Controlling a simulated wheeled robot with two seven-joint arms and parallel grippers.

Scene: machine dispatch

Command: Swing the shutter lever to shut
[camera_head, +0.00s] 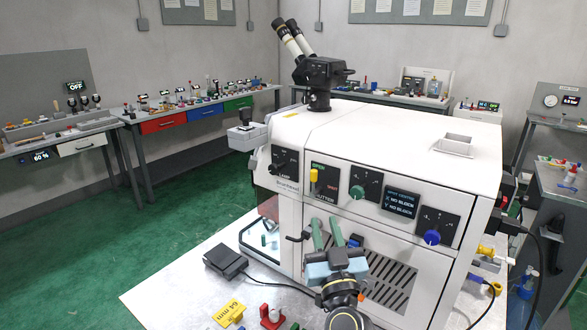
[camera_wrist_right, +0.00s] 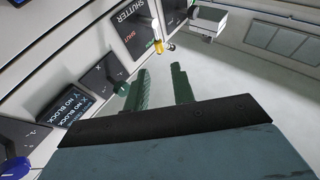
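The shutter lever (camera_head: 313,176) has a yellow handle on the machine's white front, on a dark panel marked SHUTTER (camera_head: 328,186). The handle stands upright at the panel's left, by the green OPEN label. The lever also shows in the right wrist view (camera_wrist_right: 158,46), near the green label and away from the red SHUT label (camera_wrist_right: 130,36). My right gripper (camera_head: 327,224) is below the panel, its green fingers pointing up. In the right wrist view its fingers (camera_wrist_right: 160,78) are apart, with nothing between them and the lever beyond their tips. My left gripper is out of view.
A green knob (camera_head: 357,192), a NO BLOCK display (camera_head: 401,202) and a blue knob (camera_head: 432,237) sit right of the shutter panel. The lamp panel (camera_head: 284,161) is to its left. A black box (camera_head: 226,261) lies on the table below.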

